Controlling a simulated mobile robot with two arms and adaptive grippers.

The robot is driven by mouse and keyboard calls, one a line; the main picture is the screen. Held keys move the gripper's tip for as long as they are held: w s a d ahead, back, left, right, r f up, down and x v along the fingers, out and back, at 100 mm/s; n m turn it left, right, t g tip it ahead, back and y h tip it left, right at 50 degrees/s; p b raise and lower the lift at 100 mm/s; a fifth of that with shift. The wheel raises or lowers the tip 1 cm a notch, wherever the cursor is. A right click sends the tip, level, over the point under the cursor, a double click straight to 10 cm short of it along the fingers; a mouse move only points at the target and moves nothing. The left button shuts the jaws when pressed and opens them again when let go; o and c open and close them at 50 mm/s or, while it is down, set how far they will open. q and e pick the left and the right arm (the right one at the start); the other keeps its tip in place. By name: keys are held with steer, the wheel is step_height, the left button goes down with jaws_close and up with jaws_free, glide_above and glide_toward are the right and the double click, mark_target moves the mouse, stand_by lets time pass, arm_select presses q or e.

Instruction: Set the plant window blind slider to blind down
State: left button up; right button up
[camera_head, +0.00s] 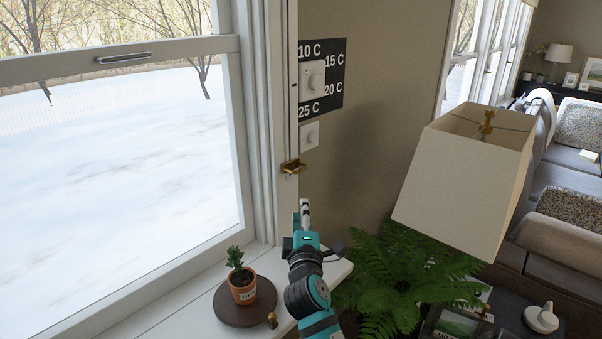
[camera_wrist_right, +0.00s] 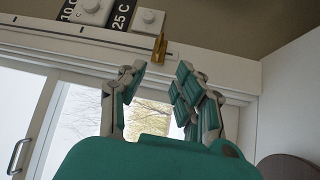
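The blind slider is a small brass knob (camera_head: 292,166) on the white window frame, at the lower part of a narrow upright slot. In the right wrist view the brass knob (camera_wrist_right: 160,47) stands near the right end of that slot, just beyond my fingertips. My right gripper (camera_head: 304,210) is below the knob in the head view, pointing up at it. In the right wrist view the fingers of my right gripper (camera_wrist_right: 161,70) are apart with nothing between them, and a gap shows between them and the knob. My left gripper is not in view.
A dial panel (camera_head: 336,75) with temperature labels and a small knob plate (camera_head: 309,135) are on the wall beside the frame. A potted plant (camera_head: 242,284) stands on a round brown tray (camera_head: 231,317) on the sill. A fern (camera_head: 405,285) and lampshade (camera_head: 463,180) are right.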

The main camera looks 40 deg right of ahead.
steer(key=p, duration=0.2)
glide_toward(297, 168)
steer(key=w+d+r, duration=0.2)
steer(key=w+d, duration=0.1)
steer(key=d, duration=0.1)
steer(key=shift+r, duration=0.2)
steer(key=shift+c, duration=0.4)
jaws_close()
